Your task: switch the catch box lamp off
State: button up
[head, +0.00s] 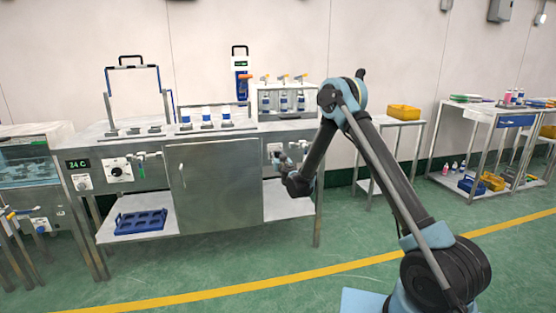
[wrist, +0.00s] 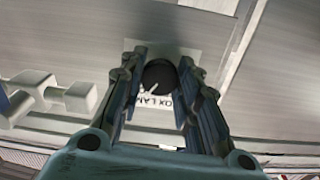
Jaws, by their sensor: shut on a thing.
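The catch box lamp knob (wrist: 160,75) is a round black dial with a white pointer line toward its lower left. It sits on a pale label plate (wrist: 130,113) whose visible letters read "OX LAM"; the rest is covered by my fingers. My gripper (wrist: 162,60) has one finger on each side of the knob and is shut on it. In the head view my gripper (head: 283,160) is at the right part of the steel bench front, beside a small white plate (head: 273,148). The knob itself is hidden there behind my gripper.
A valve fitting (wrist: 65,95) sticks out left of the knob in the wrist view. The steel cabinet door (head: 215,185) is left of my gripper. A lower shelf (head: 285,205) lies below it.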

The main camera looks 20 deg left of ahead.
jog(key=n, duration=0.6)
jog(key=shift+d, duration=0.1)
jog(key=n, duration=0.5)
jog(key=shift+n, duration=0.3)
dwell(0.6)
jog(key=o, duration=1.1)
jog(key=shift+s, duration=0.1)
jog(key=v, duration=1.1)
jog(key=shift+s+d, duration=0.15)
jog(key=shift+s, duration=0.15)
